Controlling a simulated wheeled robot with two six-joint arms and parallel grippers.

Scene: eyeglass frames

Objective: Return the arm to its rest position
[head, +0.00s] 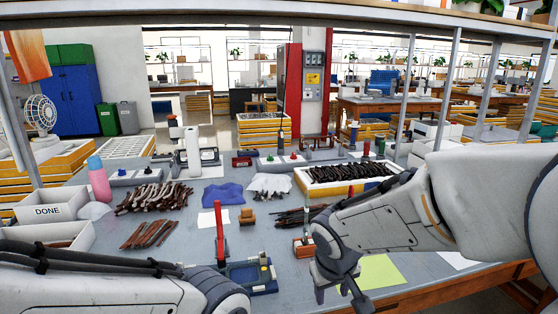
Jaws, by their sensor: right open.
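My right arm reaches in from the right, and its gripper (340,292) hangs over the front edge of the workbench (185,225), right of the middle. Its two fingers are apart and nothing shows between them. My left arm lies along the bottom left; its gripper is outside the view. Eyeglass frame pieces lie in piles on the bench: a large pile (155,197) at the left, a smaller brown row (148,234) in front of it, and dark ones (292,216) near the middle, partly hidden by my right arm.
A blue fixture with a red lever (220,228) stands close to my left arm. A yellow-green sheet (380,271) lies by the right gripper. A yellow tray of dark pieces (345,173) stands behind my right arm. A DONE bin (48,212) is at left. A shelf post (478,80) rises at right.

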